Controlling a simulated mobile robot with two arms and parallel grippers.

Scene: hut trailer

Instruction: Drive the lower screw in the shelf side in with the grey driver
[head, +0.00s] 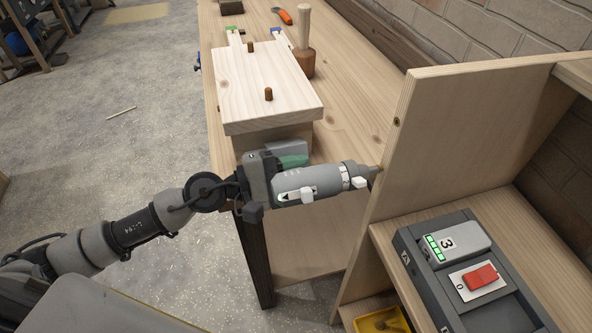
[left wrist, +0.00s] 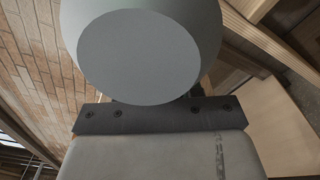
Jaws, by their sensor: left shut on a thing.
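My left gripper (head: 262,180) is shut on the grey driver (head: 315,184), which has a green part at its rear. The driver lies roughly level, its nose pointing right at the front edge of the wooden shelf side (head: 440,140). Its tip reaches that edge; I cannot tell whether it touches a screw, and no lower screw can be made out there. A small dark spot (head: 396,121) sits higher on the edge, a screw or a knot. In the left wrist view the driver's rounded grey end (left wrist: 140,55) fills the upper middle. My right gripper is not in view.
A workbench (head: 345,110) stands behind, with a pegged wooden board (head: 265,85), a wooden mallet (head: 303,50) and an orange-handled tool (head: 285,16). On the shelf at right sits a dark unit (head: 415,270) with a numbered battery (head: 458,244) and red switch (head: 480,277). A yellow bin (head: 380,322) is below.

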